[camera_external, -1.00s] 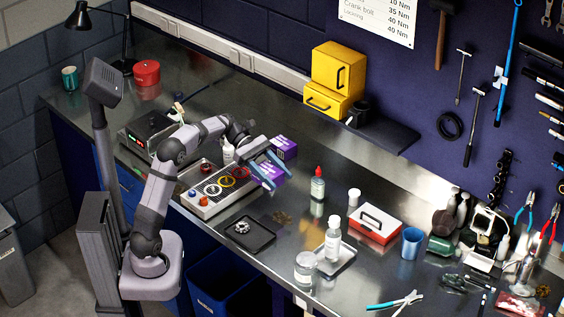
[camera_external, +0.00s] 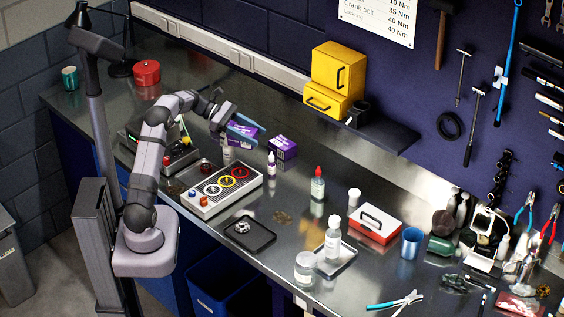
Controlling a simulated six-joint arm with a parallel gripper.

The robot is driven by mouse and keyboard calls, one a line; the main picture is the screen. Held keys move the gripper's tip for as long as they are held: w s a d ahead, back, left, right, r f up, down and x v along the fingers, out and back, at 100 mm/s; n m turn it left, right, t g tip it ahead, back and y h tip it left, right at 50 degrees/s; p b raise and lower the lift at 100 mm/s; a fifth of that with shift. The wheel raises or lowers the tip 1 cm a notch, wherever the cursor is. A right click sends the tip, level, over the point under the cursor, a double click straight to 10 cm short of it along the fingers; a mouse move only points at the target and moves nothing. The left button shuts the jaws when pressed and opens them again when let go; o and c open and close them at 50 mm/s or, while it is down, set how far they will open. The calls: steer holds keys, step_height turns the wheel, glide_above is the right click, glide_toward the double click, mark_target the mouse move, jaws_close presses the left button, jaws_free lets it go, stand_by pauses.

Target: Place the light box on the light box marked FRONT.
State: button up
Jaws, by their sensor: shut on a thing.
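My gripper (camera_external: 240,126), with its blue fingers, is shut on a purple light box (camera_external: 246,130) with white print. It holds the box above the back half of the bench, and the fingers partly cover it. A second purple light box (camera_external: 283,148) stands on the bench to the right of my gripper and a little nearer. It is apart from the held box. The print on both boxes is too small to read, so I cannot tell which is marked FRONT.
A small white bottle with a purple label (camera_external: 272,165) stands just in front of the standing box. A grey panel with coloured rings (camera_external: 222,188) lies nearer. A red-capped bottle (camera_external: 317,184) stands to the right. The yellow cabinets (camera_external: 334,80) stand behind.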

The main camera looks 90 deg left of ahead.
steer(key=s+a+n+g+y, duration=0.15)
steer(key=a+n+y, duration=0.3)
steer(key=a, duration=0.55)
steer(key=s+a+r+n+g+y, duration=0.1)
steer(key=s+a+n+y, duration=0.3)
steer(key=a, duration=0.5)
steer(key=s+a+n+g+y, duration=0.1)
steer(key=s+a+n+y, duration=0.1)
steer(key=a+n+y, duration=0.6)
steer(key=shift+w+a+f+m+t+h+p, duration=0.2)
steer(key=shift+f+m+h, duration=0.3)
steer(key=shift+f, duration=1.2)
steer(key=shift+s+a+f+m+g+h+p, duration=0.2)
steer(key=shift+f+m, duration=0.4)
steer(key=shift+f, duration=1.05)
steer(key=shift+w+a+f+m+t+h, duration=0.1)
steer(key=shift+a+f+m+t+h, duration=0.3)
steer(key=shift+f, duration=1.3)
steer(key=shift+f+b, duration=0.2)
steer(key=shift+b, duration=0.1)
steer(key=o, duration=1.1)
steer(key=shift+d+r, duration=0.1)
steer(key=shift+r+p, duration=0.1)
steer(key=shift+p, duration=0.2)
steer(key=b+v, duration=0.4)
steer(key=v, duration=0.8)
steer(key=shift+r, duration=0.2)
